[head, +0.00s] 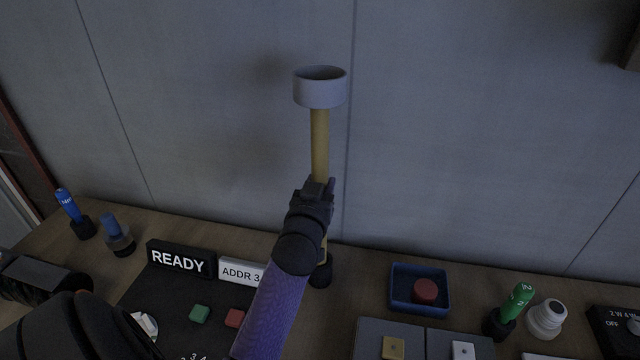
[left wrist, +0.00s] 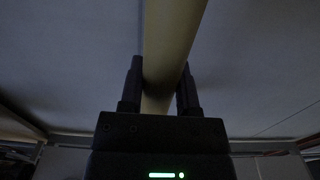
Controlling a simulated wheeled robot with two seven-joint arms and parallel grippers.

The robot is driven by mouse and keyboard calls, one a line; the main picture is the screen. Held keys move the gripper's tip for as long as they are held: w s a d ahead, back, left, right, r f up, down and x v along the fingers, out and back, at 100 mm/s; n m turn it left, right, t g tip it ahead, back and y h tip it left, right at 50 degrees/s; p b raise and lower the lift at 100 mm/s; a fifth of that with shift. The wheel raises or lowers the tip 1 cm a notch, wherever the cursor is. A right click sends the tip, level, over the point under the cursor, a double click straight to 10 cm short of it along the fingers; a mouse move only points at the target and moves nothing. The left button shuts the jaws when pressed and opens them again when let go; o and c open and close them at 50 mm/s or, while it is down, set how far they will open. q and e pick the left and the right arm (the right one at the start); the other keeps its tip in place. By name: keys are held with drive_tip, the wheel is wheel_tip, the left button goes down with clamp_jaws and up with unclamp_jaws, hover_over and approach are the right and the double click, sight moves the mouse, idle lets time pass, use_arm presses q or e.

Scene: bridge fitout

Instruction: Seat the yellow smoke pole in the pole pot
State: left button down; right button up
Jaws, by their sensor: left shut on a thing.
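The yellow smoke pole (head: 320,145) stands about upright at mid picture in the head view, with a wide grey cup (head: 320,92) on its top. My left gripper (head: 319,186) is shut on the pole below the cup. In the left wrist view the pole (left wrist: 168,50) passes between the two fingers (left wrist: 160,92). A black pot (head: 321,275) shows behind my left arm, at the pole's lower end. My wrist hides much of that end, so I cannot tell whether the pole is in the pot. My right gripper is not in view.
A READY sign (head: 181,260) and an ADDR 3 plate (head: 241,272) stand left of my arm. A blue tray (head: 398,300) with a red knob (head: 425,291) lies to the right. Blue-handled (head: 68,205) and green-handled (head: 517,300) items stand towards the sides. A grey wall closes the back.

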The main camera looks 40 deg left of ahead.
use_arm(q)
drive_tip(key=shift+f+b, duration=0.7)
drive_tip(key=shift+f, duration=0.5)
drive_tip(key=shift+f+b, duration=1.05)
drive_tip(key=shift+f, duration=0.4)
drive_tip(key=shift+c, duration=1.2)
unclamp_jaws()
